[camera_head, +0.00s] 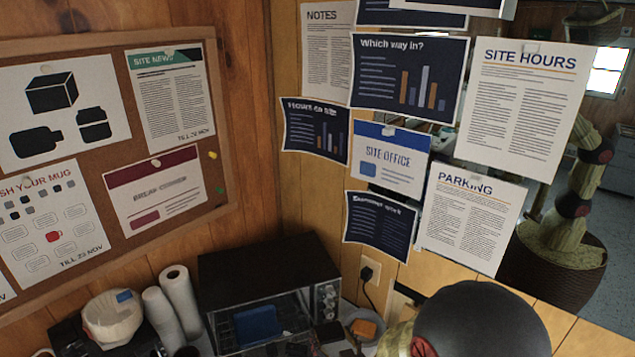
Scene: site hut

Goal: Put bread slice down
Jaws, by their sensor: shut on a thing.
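My gripper is not in view, so what it holds cannot be seen. A rounded dark grey part of my arm (482,322), with olive and red parts beside it, fills the bottom right. I cannot make out a bread slice for sure. A small orange-tan block (364,328) lies near the bottom centre, on or beside a round grey dish. It is too small to tell what it is.
A black toaster oven (268,262) stands in the corner, with a blue thing (257,325) at its front. White rolls (180,298) and a rounded white object (112,318) stand left of it. Small dark items crowd the counter. A corkboard (228,165) and posters cover the walls.

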